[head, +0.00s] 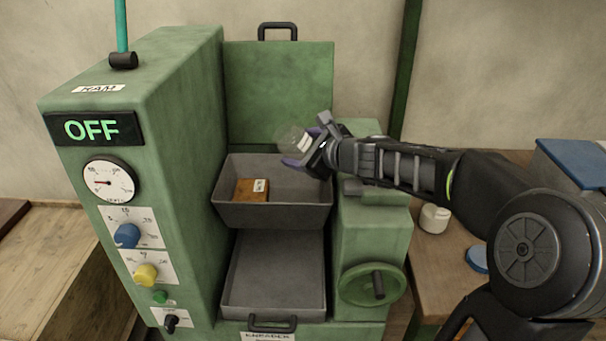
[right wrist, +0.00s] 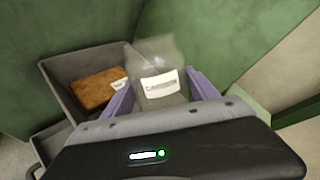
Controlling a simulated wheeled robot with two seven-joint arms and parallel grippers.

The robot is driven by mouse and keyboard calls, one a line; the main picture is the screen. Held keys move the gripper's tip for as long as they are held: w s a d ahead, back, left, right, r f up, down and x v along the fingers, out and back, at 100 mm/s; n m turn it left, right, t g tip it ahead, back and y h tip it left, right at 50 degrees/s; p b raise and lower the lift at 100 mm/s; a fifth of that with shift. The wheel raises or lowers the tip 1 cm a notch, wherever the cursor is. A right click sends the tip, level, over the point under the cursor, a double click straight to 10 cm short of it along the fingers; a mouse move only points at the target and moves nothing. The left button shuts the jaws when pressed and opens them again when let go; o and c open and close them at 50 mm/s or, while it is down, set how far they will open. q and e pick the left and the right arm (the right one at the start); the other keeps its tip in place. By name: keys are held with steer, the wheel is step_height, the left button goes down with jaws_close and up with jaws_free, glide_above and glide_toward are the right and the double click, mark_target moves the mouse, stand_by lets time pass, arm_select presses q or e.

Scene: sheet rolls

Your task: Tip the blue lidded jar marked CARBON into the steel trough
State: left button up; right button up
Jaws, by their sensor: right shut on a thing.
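My right gripper (head: 308,150) is shut on a clear jar (right wrist: 158,75), held above the right back part of the steel trough (head: 270,215). The jar shows faintly in the head view, with no lid visible on it. It has a white label too blurred to read, and it looks tilted in the head view. In the right wrist view the purple fingers grip it from both sides. A brown block (head: 250,190) with a white tag lies in the trough. A blue disc like a lid (head: 478,258) lies on the right bench. My left gripper is not in view.
The green machine (head: 180,100) has an OFF display, a dial and knobs at left. A raised green panel (head: 280,90) stands behind the trough, and a lower grey tray (head: 275,275) is below. A handwheel (head: 371,284) is at right. A small white jar (head: 434,217) stands on the bench.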

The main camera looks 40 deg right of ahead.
mark_target(287, 137)
steer(key=m+t+b, duration=0.1)
steer(key=b, duration=0.2)
steer(key=w+a+r+m+t+y+b, duration=0.1)
steer(key=m+b, duration=0.1)
steer(key=b, duration=0.2)
steer(key=a+m+t+y+b, duration=0.1)
steer(key=t+b, duration=0.1)
steer(key=b, duration=0.2)
steer(key=shift+w+a+r+m, duration=0.2)
steer(key=shift+r+m, duration=0.15)
steer(key=shift+m, duration=0.05)
steer(key=shift+w+a+r+m+b, duration=0.15)
steer(key=shift+r+m+b, duration=0.15)
steer(key=shift+r+b, duration=0.15)
steer(key=shift+r, duration=0.2)
